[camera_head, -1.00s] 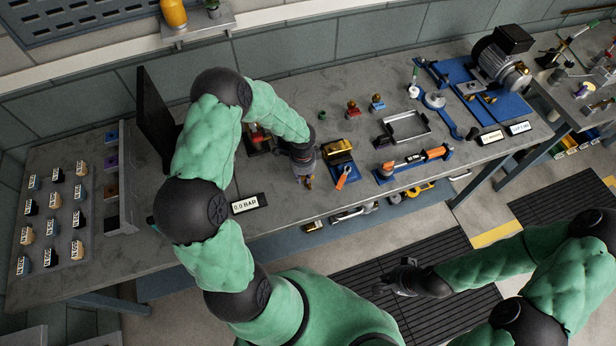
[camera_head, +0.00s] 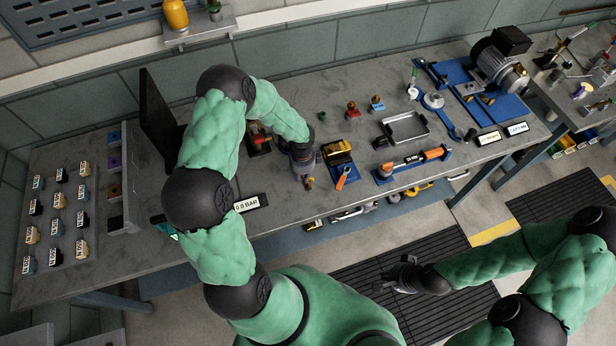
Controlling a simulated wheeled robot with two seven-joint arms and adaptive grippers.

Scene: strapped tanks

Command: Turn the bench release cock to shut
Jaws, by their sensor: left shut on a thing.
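My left gripper (camera_head: 307,176) points down at the front part of the bench, left of the yellow-and-black device. It is shut on a small brass-coloured piece (camera_head: 310,184), which looks like the bench release cock. Only a little of this piece shows below the fingers, so the angle of its handle cannot be read. A small black display (camera_head: 250,203) with white lettering in BAR stands at the bench's front edge, left of the gripper; its digits look like 0.8. My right gripper (camera_head: 403,276) hangs over the floor mat, away from the bench; its jaws are too small to judge.
A yellow-and-black device (camera_head: 338,153) with an orange-handled part stands right of my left gripper. A grey tray (camera_head: 405,127) and an orange-ended cylinder (camera_head: 413,163) lie further right. A dark monitor (camera_head: 160,115) stands left.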

